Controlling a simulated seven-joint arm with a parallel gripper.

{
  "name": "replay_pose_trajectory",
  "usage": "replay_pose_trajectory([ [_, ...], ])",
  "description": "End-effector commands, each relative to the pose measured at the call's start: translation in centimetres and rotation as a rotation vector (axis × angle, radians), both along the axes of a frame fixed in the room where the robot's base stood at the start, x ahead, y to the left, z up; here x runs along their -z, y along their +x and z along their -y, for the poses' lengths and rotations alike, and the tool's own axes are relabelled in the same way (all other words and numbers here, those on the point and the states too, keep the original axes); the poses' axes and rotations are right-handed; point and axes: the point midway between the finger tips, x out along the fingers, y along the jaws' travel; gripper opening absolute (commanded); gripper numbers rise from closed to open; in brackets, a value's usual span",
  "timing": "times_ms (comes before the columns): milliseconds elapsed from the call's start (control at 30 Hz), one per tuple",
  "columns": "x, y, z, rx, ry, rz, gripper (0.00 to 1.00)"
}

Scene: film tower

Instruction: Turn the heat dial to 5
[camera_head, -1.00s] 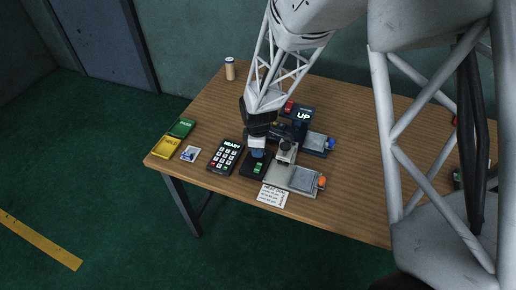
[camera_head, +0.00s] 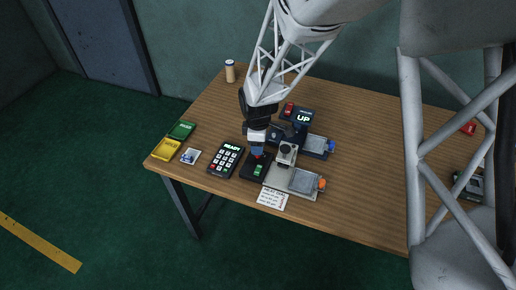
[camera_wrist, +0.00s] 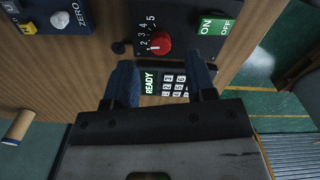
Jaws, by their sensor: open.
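The heat dial is a red knob (camera_wrist: 161,43) on a black control box (camera_wrist: 178,14), beside printed numbers 1 to 5 in the wrist view. A small pale mark shows on the knob's left side, toward the low numbers, but its exact setting is hard to read. In the head view the box (camera_head: 246,170) lies near the table's front edge, and my gripper (camera_head: 258,154) is above its back part. My gripper (camera_wrist: 161,70) is open in the wrist view, its two blue fingers apart and empty. The knob lies just beyond the fingertips, between their lines; I see no contact.
A green ON/OFF switch (camera_wrist: 213,27) sits beside the dial. A keypad reading READY (camera_head: 226,159) stands left of the box. A scale-like device with a grey plate (camera_head: 305,181) is close on the right. A printed card (camera_head: 272,199) lies in front.

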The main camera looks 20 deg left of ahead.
Motion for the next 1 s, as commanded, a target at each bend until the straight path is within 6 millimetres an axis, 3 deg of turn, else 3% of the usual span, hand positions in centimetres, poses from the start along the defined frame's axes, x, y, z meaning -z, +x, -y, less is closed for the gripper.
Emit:
replay_pose_trajectory([
  [200, -2.6, 0.0, 0.0, 0.0, 0.0, 0.001, 0.51],
  [400, -3.7, 0.0, 0.0, 0.0, 0.0, 0.0, 0.51],
  [1000, -3.7, -0.1, -0.4, 0.025, -0.038, -0.01, 0.49],
])
